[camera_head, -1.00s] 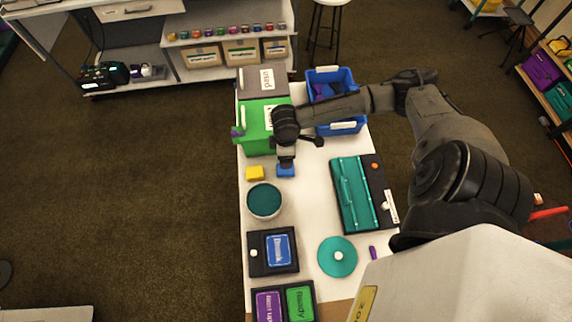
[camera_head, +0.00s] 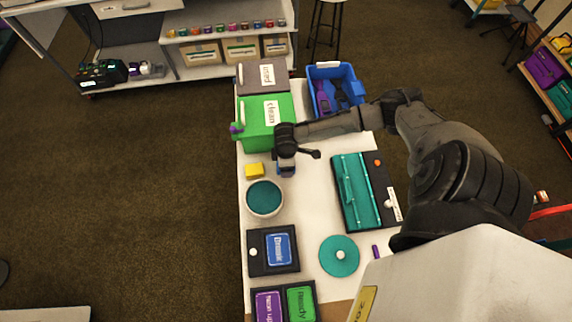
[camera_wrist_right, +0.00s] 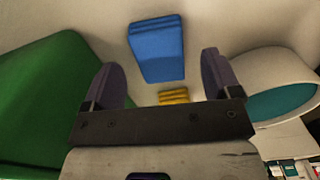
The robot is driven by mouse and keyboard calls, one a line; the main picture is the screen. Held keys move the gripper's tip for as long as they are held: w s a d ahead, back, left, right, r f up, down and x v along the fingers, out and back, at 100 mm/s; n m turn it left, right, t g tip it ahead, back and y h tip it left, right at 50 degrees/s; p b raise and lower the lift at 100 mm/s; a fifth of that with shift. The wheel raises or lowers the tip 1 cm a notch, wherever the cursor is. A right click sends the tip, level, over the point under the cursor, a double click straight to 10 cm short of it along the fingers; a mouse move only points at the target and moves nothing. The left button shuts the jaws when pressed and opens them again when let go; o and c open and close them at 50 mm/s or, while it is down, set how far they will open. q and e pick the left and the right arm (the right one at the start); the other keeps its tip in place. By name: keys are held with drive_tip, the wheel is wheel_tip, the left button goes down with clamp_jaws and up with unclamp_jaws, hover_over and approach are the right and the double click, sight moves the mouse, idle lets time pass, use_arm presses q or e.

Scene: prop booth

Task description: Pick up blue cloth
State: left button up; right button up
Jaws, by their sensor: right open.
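The blue cloth (camera_head: 287,172) is a small folded block on the white table, partly hidden by my right gripper (camera_head: 286,162) in the head view. In the right wrist view the blue cloth (camera_wrist_right: 157,50) lies flat, just beyond the fingertips and lined up with the gap between them. My right gripper (camera_wrist_right: 160,78) is open and empty, close above the cloth. A yellow cloth (camera_head: 254,171) lies left of the blue one; it also shows in the right wrist view (camera_wrist_right: 174,96). My left gripper is not in view.
A green bin labelled "clean" (camera_head: 255,135) stands just behind the cloths, with a grey bin (camera_head: 258,80) beyond it. A blue crate (camera_head: 348,78) holds dark and purple items. A white bowl with teal inside (camera_head: 264,199) is in front; a teal-and-black case (camera_head: 352,195) is right.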

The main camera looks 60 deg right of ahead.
drive_tip(key=shift+f, duration=1.25)
drive_tip(key=c, duration=1)
wheel_tip(320, 180, up, 10)
drive_tip(key=shift+f+p, duration=0.1)
drive_tip(key=shift+p, duration=0.75)
